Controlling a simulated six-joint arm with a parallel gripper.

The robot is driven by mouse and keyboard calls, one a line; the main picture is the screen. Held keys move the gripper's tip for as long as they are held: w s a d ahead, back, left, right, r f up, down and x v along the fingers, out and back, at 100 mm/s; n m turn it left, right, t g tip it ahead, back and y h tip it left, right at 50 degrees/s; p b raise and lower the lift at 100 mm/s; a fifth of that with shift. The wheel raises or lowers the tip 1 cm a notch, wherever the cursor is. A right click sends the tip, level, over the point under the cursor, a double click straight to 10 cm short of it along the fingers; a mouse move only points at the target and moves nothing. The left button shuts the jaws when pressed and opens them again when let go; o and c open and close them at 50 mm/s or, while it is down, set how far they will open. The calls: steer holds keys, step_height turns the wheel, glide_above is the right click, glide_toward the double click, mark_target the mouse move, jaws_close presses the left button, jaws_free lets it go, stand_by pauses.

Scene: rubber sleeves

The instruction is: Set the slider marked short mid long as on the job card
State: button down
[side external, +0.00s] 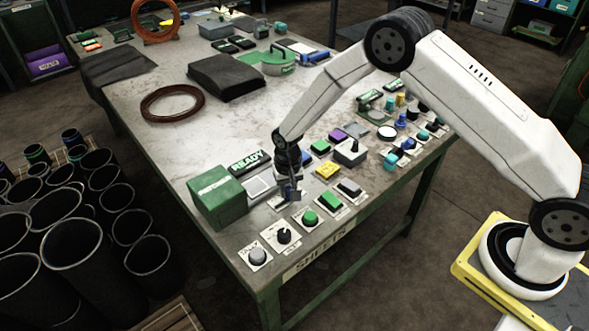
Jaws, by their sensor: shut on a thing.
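My gripper (289,192) is low over the near part of the bench, right of the green box. It is shut on a small control knob, which its fingers mostly hide. The pale plate (277,203) of that control shows under the fingers. This looks like the slider, but its short, mid and long marks are too small and covered to read, so I cannot tell its setting. A pale card or panel (258,187) lies just left of the gripper. I cannot tell if it is the job card.
A green box (216,198) stands left of the gripper, with a READY sign (246,161) behind. A green button (310,218), a black knob (284,236) and a grey button (258,256) are close in front. Black sleeves (60,247) stand left of the bench.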

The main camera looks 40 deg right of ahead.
mark_target(279, 206)
steer(key=shift+a, duration=1.8)
steer(key=c, duration=0.5)
jaws_free()
steer(key=shift+r, duration=0.2)
step_height(279, 206, up, 8)
steer(key=shift+f, duration=0.25)
